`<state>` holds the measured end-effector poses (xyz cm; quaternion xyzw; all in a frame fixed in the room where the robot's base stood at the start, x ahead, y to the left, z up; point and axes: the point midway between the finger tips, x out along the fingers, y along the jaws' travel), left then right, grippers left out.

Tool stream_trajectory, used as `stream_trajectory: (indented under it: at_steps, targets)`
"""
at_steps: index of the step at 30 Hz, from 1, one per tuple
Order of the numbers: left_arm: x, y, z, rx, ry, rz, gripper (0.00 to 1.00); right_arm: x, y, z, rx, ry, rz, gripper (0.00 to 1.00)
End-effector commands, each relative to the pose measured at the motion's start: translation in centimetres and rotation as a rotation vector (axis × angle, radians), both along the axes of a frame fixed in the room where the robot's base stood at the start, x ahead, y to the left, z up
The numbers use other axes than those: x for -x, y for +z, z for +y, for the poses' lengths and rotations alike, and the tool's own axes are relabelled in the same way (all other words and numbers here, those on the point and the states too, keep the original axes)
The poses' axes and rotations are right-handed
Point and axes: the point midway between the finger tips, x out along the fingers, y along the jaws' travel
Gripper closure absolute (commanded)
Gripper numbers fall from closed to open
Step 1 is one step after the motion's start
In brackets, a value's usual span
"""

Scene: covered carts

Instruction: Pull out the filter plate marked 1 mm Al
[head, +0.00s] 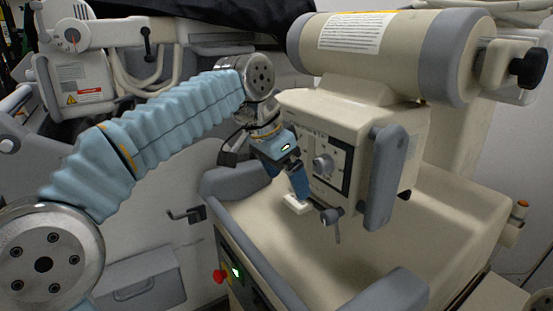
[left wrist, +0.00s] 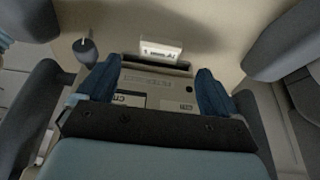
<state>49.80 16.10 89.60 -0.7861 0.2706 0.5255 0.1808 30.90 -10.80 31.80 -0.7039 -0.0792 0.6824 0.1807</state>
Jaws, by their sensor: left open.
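The filter plate marked 1 mm Al shows as a white tab (left wrist: 161,50) with dark lettering in the left wrist view, at the edge of a dark slot. A small white piece below the fingers in the head view (head: 297,205) looks like the same tab. My left gripper (left wrist: 157,84) is open. Its two blue fingers stand apart on either side of the slot area, with the tab beyond and between them, not gripped. In the head view the left gripper (head: 287,180) hangs beside the machine's control face, just above the white piece. My right gripper is not in view.
The beige X-ray head (head: 390,120) with a grey handle (head: 386,178) stands right of the gripper. A dark knob lever (head: 331,216) sits close to the white piece. A grey padded bar (head: 235,180) lies left of the gripper. The beige cart tray (head: 450,215) is bare at right.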

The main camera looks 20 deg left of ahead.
Motion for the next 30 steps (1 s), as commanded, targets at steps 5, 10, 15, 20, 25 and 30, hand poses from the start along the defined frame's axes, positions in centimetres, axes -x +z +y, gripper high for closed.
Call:
stream_trajectory:
  at_steps: [5,10,15,20,25,30]
  targets:
    - [-1.0,-3.3,-0.8,0.000,0.001,0.002,0.06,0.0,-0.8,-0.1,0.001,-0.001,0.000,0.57]
    - [-1.5,-4.8,-1.2,0.000,0.001,0.001,0.06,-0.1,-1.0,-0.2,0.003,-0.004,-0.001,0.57]
    - [-1.7,-5.2,-1.3,0.000,0.001,0.000,0.06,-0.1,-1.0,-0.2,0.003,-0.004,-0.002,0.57]
    - [-1.7,-5.1,-1.3,0.000,0.001,0.000,0.06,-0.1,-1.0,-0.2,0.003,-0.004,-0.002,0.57]
    - [-1.7,-5.1,-1.3,0.000,0.000,0.000,0.28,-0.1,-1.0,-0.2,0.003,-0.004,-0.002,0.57]
    - [-1.7,-5.1,-1.3,0.000,0.000,0.000,0.54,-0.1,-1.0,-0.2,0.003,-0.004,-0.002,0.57]
